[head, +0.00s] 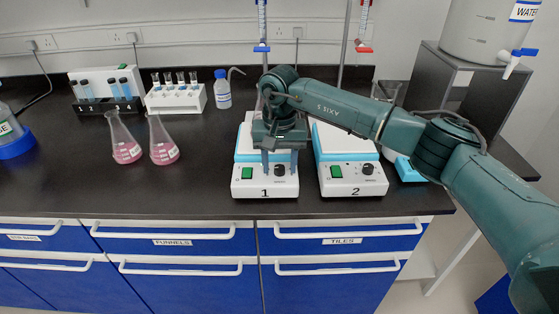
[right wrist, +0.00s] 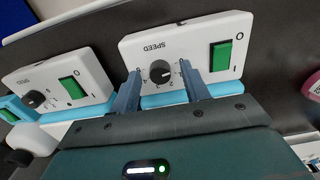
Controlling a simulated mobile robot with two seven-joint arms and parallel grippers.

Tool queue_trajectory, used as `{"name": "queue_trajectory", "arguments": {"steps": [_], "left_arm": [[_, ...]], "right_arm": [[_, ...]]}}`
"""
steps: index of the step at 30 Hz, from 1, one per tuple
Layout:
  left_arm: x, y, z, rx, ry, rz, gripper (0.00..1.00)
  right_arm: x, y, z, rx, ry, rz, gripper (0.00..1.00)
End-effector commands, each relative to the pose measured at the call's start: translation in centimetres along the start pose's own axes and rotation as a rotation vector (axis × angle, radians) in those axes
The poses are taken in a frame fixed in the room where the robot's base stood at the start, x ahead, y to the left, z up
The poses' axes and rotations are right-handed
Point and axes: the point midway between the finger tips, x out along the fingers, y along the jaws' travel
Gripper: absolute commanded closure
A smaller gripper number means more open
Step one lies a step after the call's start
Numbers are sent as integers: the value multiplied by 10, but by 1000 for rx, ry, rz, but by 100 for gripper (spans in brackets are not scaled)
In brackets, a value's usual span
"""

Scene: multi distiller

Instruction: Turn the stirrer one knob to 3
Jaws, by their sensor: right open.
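Stirrer one (head: 250,188) is a white and light-blue box labelled 1 near the counter's front edge. Its front panel carries a lit green switch (head: 247,173) and a dark round knob (head: 280,170). My right gripper (head: 280,168) is open, pointing down at that panel. In the right wrist view, the knob (right wrist: 160,72) appears between the two spread fingers (right wrist: 160,78), with gaps on both sides. Numbers ring the knob under the word SPEED; its exact setting is too small to read. My left gripper is out of view.
Stirrer two (head: 352,188), with its own knob (head: 368,168), stands close on the right. Two pink flasks (head: 126,151) (head: 163,150), a tube rack (head: 176,98) and a wash bottle (head: 222,92) stand to the left. Burettes hang behind. The black counter (head: 200,195) is clear in front of the flasks.

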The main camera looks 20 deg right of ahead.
Motion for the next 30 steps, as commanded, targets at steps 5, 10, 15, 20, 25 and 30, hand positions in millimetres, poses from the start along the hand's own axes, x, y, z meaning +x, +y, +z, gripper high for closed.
{"name": "queue_trajectory", "arguments": {"steps": [5,10,15,20,25,30], "left_arm": [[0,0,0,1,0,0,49],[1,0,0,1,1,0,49],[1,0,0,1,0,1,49],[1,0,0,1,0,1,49],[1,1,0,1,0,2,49],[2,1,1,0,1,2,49]], "right_arm": [[0,0,0,0,0,0,54],[0,0,0,0,0,0,65],[0,0,0,0,0,0,78],[0,0,0,0,0,0,92],[0,0,0,2,0,-1,99],[0,0,0,25,0,-1,99]]}}
